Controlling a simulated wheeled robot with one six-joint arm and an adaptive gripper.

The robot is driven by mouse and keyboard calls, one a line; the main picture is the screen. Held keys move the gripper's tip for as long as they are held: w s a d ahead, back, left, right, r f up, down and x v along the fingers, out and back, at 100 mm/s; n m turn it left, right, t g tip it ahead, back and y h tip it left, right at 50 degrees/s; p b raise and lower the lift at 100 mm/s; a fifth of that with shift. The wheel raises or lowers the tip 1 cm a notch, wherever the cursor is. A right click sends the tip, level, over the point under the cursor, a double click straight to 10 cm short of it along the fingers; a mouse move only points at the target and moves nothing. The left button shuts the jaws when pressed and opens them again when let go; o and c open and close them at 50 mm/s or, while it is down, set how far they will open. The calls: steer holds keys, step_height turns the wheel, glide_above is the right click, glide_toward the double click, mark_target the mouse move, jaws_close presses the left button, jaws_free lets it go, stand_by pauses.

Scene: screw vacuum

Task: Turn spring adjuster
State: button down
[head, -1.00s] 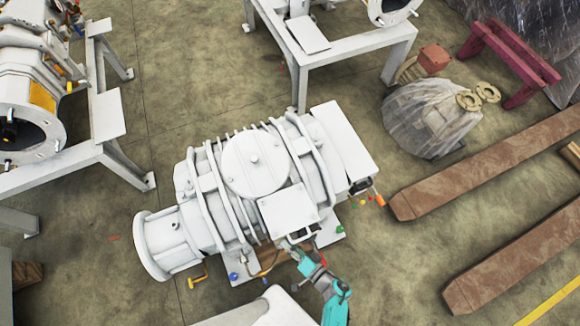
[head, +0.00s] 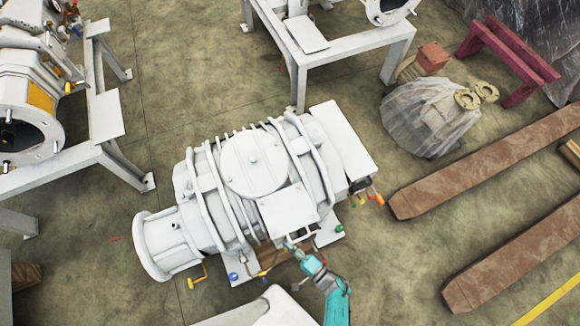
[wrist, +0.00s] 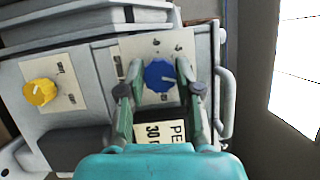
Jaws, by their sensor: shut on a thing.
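A blue knob (wrist: 158,76) with a pale pointer line sits on a light panel (wrist: 150,48) in the wrist view. No readable label names it as the spring adjuster. My gripper (wrist: 157,84) is shut on the blue knob, with one finger on each side of it. In the head view my gripper (head: 291,244) reaches the near side of the white vacuum machine (head: 252,163), below its square plate (head: 287,209). The knob cannot be made out in the head view.
A yellow knob (wrist: 40,92) sits on a plate left of the blue one. A grey handle bar (wrist: 225,103) runs close to the right finger. A partly hidden printed label (wrist: 160,132) lies below. A yellow crank (head: 197,275) juts out at the machine's near left.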

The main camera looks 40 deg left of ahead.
stand_by(0.4)
steer(key=c, duration=0.8)
jaws_free()
steer(key=shift+d, duration=0.1)
steer(key=shift+d+f, duration=0.15)
steer(key=shift+d, duration=2.8)
steer(key=shift+d+f, duration=0.15)
steer(key=shift+d, duration=2.8)
